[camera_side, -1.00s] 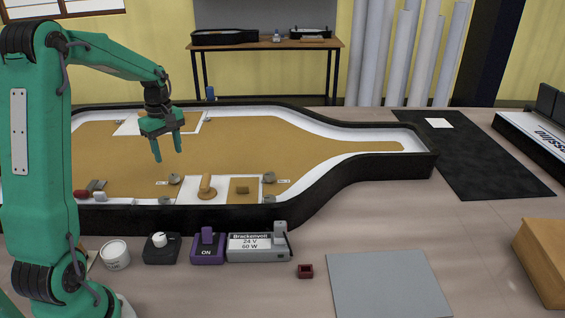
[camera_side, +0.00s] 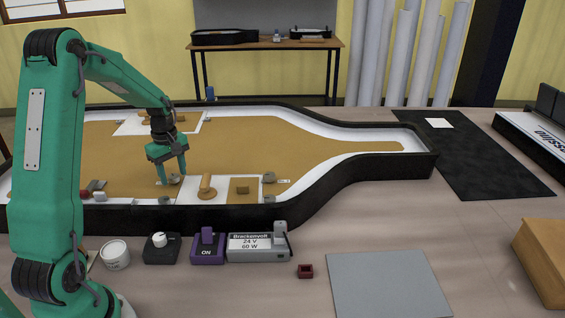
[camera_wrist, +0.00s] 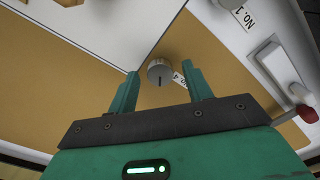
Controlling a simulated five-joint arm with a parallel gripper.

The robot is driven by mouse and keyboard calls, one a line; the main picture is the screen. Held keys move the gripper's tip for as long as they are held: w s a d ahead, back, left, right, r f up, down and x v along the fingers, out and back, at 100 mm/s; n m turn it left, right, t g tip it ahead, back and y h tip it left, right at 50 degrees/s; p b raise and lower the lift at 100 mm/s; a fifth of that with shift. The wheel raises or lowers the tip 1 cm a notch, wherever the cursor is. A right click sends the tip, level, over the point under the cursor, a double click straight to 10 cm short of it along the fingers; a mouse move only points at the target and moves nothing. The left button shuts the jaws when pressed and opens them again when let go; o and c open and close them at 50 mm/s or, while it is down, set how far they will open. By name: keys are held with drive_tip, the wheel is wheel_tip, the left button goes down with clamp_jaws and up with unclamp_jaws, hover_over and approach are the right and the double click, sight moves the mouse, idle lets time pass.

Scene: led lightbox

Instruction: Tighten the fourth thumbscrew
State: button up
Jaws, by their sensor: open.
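In the side view the thumbscrew (camera_side: 174,179) is partly covered by the fingers. My gripper (camera_side: 173,175) is open and points down over it. In the wrist view my gripper (camera_wrist: 162,76) has its two fingers on either side of the knob. Whether they touch it, I cannot tell.
Another thumbscrew (camera_side: 269,177) sits at the white plate's (camera_side: 222,184) far right corner. The black box wall (camera_side: 330,200) rises at the front. A power supply (camera_side: 257,246) and purple switch (camera_side: 208,247) stand in front.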

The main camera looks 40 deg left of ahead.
drive_tip(key=c, duration=1)
